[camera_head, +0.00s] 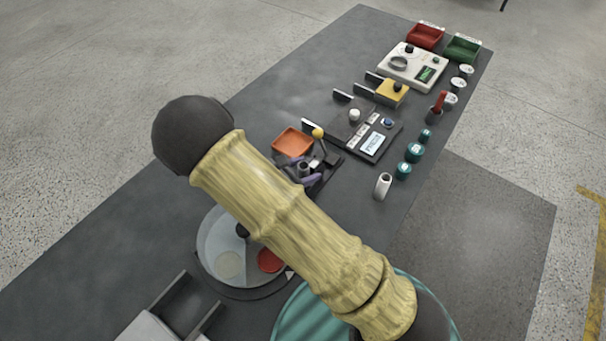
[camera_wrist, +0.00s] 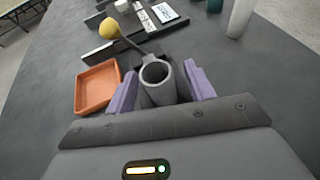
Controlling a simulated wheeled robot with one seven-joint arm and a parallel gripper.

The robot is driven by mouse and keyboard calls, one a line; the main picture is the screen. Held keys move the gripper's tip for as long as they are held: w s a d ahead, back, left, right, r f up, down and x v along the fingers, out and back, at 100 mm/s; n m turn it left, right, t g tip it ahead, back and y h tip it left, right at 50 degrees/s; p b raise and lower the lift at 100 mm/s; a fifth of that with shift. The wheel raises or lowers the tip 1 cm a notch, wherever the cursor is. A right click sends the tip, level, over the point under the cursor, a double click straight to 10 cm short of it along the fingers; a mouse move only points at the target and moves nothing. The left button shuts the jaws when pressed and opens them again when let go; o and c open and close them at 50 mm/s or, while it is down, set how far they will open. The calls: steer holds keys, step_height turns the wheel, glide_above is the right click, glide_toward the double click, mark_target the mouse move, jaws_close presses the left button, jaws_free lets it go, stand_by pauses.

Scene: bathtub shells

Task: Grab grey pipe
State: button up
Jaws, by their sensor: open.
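The grey pipe (camera_wrist: 157,75) stands upright with its hollow round mouth facing up, close in front of the wrist camera. My gripper (camera_wrist: 161,86) is open, with one purple finger on each side of the pipe. Whether either finger touches the pipe I cannot tell. In the head view the grey pipe (camera_head: 304,170) shows small beside the purple fingers of my gripper (camera_head: 302,178), partly covered by my arm. The pipe's lower end is hidden.
An orange tray (camera_wrist: 98,88) lies just left of the pipe. A yellow-ball lever (camera_wrist: 110,28) stands close behind it. A white cylinder (camera_head: 383,186) and teal knobs (camera_head: 414,152) stand to the right. A round clear dish (camera_head: 215,250) sits in front.

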steer(key=c, duration=1.1)
steer(key=shift+o, duration=0.2)
steer(key=shift+r, duration=0.15)
step_height(320, 180, up, 10)
steer(key=shift+f, duration=0.1)
